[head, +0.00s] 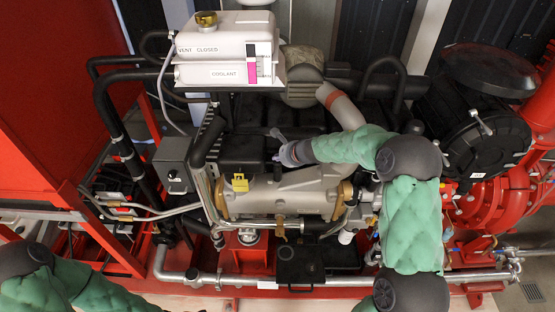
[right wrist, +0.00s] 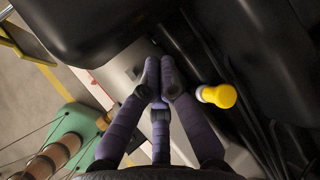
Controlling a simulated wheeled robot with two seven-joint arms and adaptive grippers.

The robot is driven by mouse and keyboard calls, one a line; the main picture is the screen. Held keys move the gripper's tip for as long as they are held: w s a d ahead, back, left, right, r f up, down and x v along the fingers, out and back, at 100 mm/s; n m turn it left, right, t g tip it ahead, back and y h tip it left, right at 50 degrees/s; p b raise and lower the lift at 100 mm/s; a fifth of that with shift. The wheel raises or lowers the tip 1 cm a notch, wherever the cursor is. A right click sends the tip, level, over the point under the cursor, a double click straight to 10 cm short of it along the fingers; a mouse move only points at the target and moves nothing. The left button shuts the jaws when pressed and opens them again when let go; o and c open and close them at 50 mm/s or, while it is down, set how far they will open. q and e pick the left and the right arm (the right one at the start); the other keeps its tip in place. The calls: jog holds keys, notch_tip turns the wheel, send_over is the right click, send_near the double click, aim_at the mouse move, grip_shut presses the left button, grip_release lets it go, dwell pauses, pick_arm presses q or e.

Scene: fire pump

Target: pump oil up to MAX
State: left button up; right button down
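My right gripper (head: 279,154) reaches in from the right over the engine (head: 285,192), close to its dark top cover. In the right wrist view its purple-grey fingers (right wrist: 158,88) are drawn together at the tips, with nothing clearly seen between them. No oil level or MAX mark can be read in either view. My left arm shows at the lower left of the head view; its gripper is out of frame.
Black hoses, pipes and the red frame crowd the sides.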

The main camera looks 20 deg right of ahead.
aim_at(278, 163)
jog(key=shift+s+f, duration=0.1)
dwell(0.4)
jog(key=shift+r+p, duration=1.3)
jog(key=shift+r, duration=0.05)
notch_tip(278, 163, up, 5)
jog(key=p, duration=0.4)
jog(key=shift+p, duration=0.3)
dwell(1.3)
